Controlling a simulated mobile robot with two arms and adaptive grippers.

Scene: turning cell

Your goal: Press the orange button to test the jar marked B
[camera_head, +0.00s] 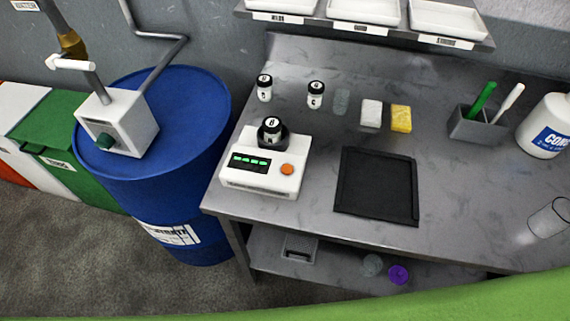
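A white tester (259,178) stands at the left end of the grey metal bench. Its orange button (287,169) is on the front right of its top, and its dark display (249,163) shows green characters. A black-lidded jar (271,130) sits upright in the tester's dark holder; its lid mark looks like B but is small. Two more black-lidded jars stand upright behind, a left one (264,88) and a right one (315,95); their marks are too small to read surely. Neither of my grippers is in view.
A black mat (376,186) lies right of the tester. Behind are a white block (371,113) and a yellow sponge (401,118). A grey pen holder (478,125) and white bottle (545,126) stand right. A blue drum (158,180) with a pump stands left of the bench.

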